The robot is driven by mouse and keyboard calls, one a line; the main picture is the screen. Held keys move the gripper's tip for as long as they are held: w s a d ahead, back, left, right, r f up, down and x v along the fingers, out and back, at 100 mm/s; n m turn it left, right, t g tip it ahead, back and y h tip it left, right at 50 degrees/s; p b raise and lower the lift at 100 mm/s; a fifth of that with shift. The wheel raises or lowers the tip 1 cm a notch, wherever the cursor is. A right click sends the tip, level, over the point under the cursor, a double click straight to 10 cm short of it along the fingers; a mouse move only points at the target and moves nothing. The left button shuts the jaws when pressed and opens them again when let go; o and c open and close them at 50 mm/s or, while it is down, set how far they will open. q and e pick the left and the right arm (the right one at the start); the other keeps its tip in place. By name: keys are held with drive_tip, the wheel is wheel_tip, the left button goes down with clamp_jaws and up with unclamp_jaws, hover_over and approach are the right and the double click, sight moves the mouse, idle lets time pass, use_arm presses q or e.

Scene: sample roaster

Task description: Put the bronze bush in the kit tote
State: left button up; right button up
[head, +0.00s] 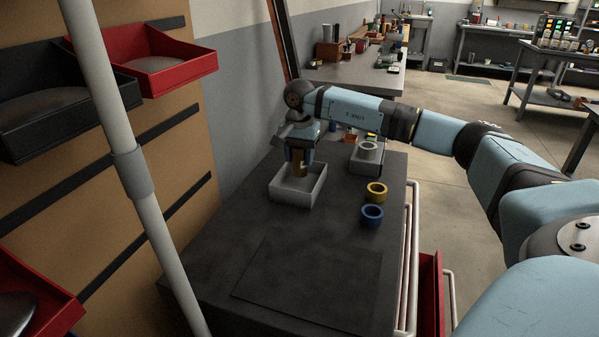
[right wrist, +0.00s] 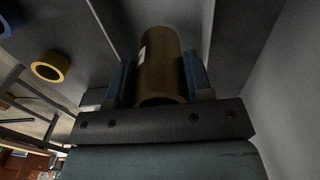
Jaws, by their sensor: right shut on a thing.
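The bronze bush (right wrist: 161,65) is a brown-gold cylinder with a small white mark, held between the two fingers of my right gripper (right wrist: 158,80) in the right wrist view. In the head view the bush (head: 299,168) hangs upright below my right gripper (head: 299,158), over the light grey kit tote (head: 309,196). The tote is an open box on the dark bench top. The bush's lower end is at or just inside the tote's opening; I cannot tell if it touches the floor. My left gripper is not in view.
A yellow ring (head: 376,192) and a blue ring (head: 372,215) stand right of the tote. A grey ring (head: 368,150) sits on a grey block behind them. A dark mat (head: 310,283) lies on the clear front of the bench. Red bins (head: 165,62) hang at left beside a pale pole (head: 131,165).

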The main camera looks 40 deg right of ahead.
sight(299, 168)
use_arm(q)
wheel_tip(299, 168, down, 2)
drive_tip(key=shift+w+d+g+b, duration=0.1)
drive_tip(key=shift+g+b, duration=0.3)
use_arm(e)
wheel_tip(299, 168, down, 4)
drive_tip(key=shift+f, duration=0.1)
drive_tip(key=shift+f, duration=0.1)
drive_tip(key=o, duration=1.3)
wheel_tip(299, 168, up, 8)
drive_tip(key=p, duration=0.3)
wheel_tip(299, 168, up, 4)
drive_tip(key=shift+f+p, duration=0.2)
drive_tip(key=shift+p, duration=0.3)
drive_tip(key=shift+r, duration=0.35)
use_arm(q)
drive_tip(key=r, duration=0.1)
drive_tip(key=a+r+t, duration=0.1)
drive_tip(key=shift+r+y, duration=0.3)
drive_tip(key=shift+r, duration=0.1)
